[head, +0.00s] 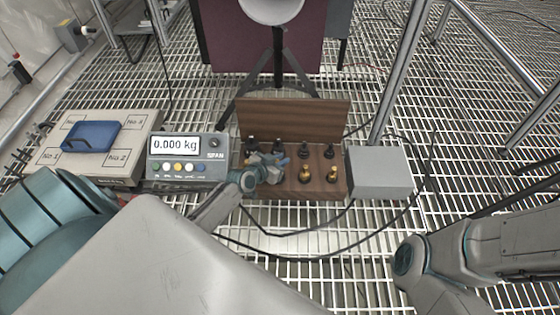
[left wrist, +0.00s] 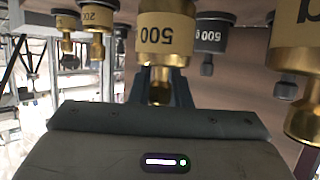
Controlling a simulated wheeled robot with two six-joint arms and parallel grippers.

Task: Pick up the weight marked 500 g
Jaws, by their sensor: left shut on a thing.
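In the left wrist view, which shows things upside down, a brass weight marked 500 (left wrist: 165,34) is straight ahead. My left gripper (left wrist: 160,88) is shut on its narrow knob. In the head view my left gripper (head: 275,163) is over the wooden weight rack (head: 292,116) and hides the held weight. I cannot tell whether that weight is clear of the rack. A dark weight marked 500 g (left wrist: 208,38) is just beside it in the wrist view. The right arm shows at the lower right of the head view, but its gripper does not.
Other brass weights (head: 332,173) and dark weights (head: 329,151) stand in the rack. Left of it, a scale display (head: 186,170) reads 0.000 kg, beside a numbered box (head: 121,172) with a blue tray (head: 92,135). A grey box (head: 380,174) stands right. Cables cross the grating.

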